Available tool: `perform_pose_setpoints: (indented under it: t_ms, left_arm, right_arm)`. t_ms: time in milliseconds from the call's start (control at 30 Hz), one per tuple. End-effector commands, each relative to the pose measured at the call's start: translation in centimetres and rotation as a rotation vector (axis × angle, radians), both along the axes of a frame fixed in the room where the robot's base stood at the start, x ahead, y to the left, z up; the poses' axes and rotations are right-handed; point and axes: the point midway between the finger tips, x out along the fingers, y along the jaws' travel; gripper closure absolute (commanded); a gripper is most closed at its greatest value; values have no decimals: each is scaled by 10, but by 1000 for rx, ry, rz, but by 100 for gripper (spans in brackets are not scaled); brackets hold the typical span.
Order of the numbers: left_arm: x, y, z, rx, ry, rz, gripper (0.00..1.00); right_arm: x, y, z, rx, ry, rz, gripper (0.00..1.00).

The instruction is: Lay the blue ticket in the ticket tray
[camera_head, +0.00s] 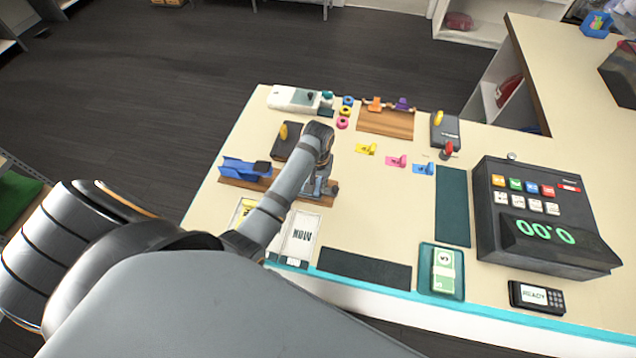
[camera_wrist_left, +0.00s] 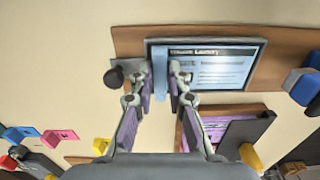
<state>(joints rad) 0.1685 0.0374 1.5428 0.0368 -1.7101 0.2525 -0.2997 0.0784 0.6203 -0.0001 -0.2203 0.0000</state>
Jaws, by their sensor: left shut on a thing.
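My left gripper (camera_head: 319,187) reaches down over the right part of a wooden board (camera_head: 232,181). In the left wrist view, the fingers (camera_wrist_left: 160,72) are shut on the raised light-blue strip of the blue ticket (camera_wrist_left: 160,88). The ticket's printed face (camera_wrist_left: 220,72) shows within the dark-rimmed ticket tray (camera_wrist_left: 263,52) on the board. I cannot tell whether the ticket rests fully on the tray floor. In the head view the arm and gripper mostly hide the tray and ticket. My right gripper is not in view.
A dark knob (camera_wrist_left: 115,75) stands beside the tray. A blue holder (camera_head: 240,167) is on the board's left. Yellow (camera_head: 367,149), pink (camera_head: 397,160) and blue (camera_head: 423,168) tags stand to the right. A black register (camera_head: 545,220) is further right.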

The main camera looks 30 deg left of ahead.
Motion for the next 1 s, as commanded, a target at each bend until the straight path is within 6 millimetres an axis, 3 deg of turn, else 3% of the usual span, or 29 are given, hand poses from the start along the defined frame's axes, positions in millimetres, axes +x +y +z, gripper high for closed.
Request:
perform_pose_setpoints:
  t_ms: [367, 400, 567, 767, 933, 1000]
  left_arm:
    - [0, 0, -1, 0, 0, 0, 96]
    - [0, 0, -1, 0, 0, 0, 79]
    - [0, 0, -1, 0, 0, 0, 58]
    - [0, 0, -1, 0, 0, 0, 58]
    - [0, 0, -1, 0, 0, 0, 37]
    - [0, 0, -1, 0, 0, 0, 35]
  right_arm:
    - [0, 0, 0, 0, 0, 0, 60]
    - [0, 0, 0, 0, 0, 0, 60]
    - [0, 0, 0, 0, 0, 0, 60]
    - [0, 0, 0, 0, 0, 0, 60]
    - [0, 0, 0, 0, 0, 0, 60]
    - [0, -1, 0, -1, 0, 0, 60]
